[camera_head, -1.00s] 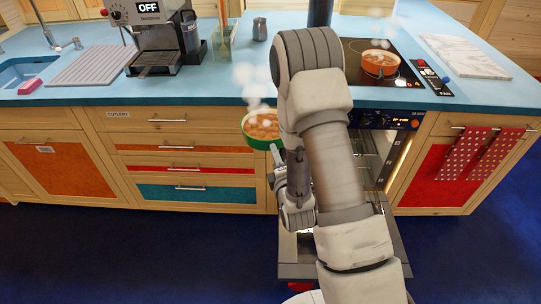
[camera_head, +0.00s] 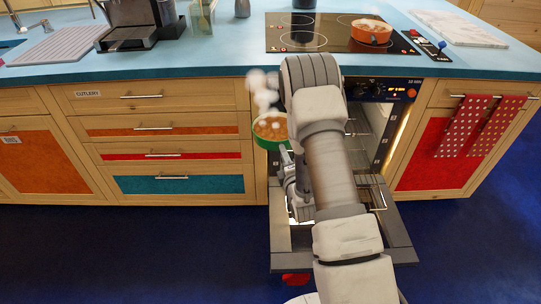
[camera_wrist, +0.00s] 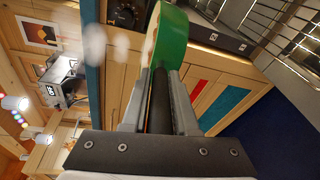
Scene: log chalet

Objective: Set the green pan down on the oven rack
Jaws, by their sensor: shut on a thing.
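The green pan (camera_head: 266,143) holds brown food and gives off steam. In the wrist view its green side (camera_wrist: 172,42) is close, and my gripper (camera_wrist: 160,105) is shut on its dark handle. In the head view my gripper (camera_head: 284,158) is just below the pan, largely hidden by my arm. The pan is in the air, left of the open oven (camera_head: 385,110). The oven door (camera_head: 398,236) is folded down. The wire oven rack (camera_wrist: 290,32) shows at the upper right of the wrist view; my arm hides most of the oven inside in the head view.
An orange pot (camera_head: 371,33) steams on the black hob (camera_head: 290,32) above the oven. Drawers (camera_head: 180,185) stand left of the oven. Red dotted towels (camera_head: 464,127) hang at the right.

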